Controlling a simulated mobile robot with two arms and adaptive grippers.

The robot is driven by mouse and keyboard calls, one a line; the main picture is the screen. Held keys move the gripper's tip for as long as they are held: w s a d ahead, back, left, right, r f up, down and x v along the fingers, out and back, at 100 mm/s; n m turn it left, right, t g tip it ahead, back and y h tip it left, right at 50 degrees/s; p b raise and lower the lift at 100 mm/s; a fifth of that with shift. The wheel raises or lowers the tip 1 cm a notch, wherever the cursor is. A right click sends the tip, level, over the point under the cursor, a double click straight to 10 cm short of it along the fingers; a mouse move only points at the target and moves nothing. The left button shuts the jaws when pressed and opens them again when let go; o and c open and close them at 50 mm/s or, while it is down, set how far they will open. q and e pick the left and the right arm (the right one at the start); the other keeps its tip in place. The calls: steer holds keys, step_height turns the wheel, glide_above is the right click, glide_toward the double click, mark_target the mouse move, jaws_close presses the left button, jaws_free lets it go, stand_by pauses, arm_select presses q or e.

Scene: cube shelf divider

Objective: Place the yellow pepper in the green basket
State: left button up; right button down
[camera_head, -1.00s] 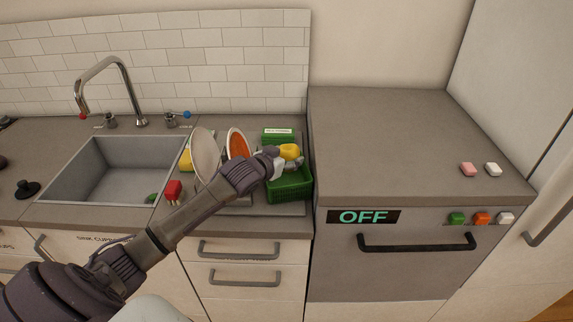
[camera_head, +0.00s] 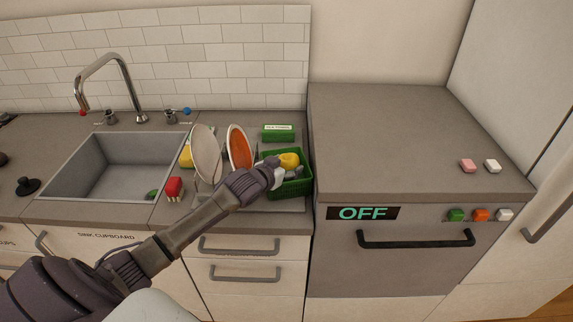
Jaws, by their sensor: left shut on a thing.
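The yellow pepper (camera_head: 289,160) is at the green basket (camera_head: 292,188), within its rim as seen from above. My left gripper (camera_head: 281,170) is shut on the pepper, with its fingers reaching over the basket's left side. The basket stands on the counter beside the dish rack, close to the raised unit on the right. My arm and gripper hide part of the basket's left side. I cannot tell whether the pepper touches the basket's bottom. My right gripper is not in view.
Upright plates (camera_head: 206,153) and an orange-faced plate (camera_head: 239,147) stand just left of the basket. A green box (camera_head: 278,132) lies behind it. A red item (camera_head: 174,188) sits near the sink (camera_head: 110,168). The raised unit's top (camera_head: 390,135) is mostly clear.

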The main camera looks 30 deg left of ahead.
arm_select(q)
steer(key=o, duration=1.2)
steer(key=shift+o, duration=0.2)
steer(key=shift+r, duration=0.55)
steer(key=b+v, duration=0.1)
steer(key=v, duration=1.1)
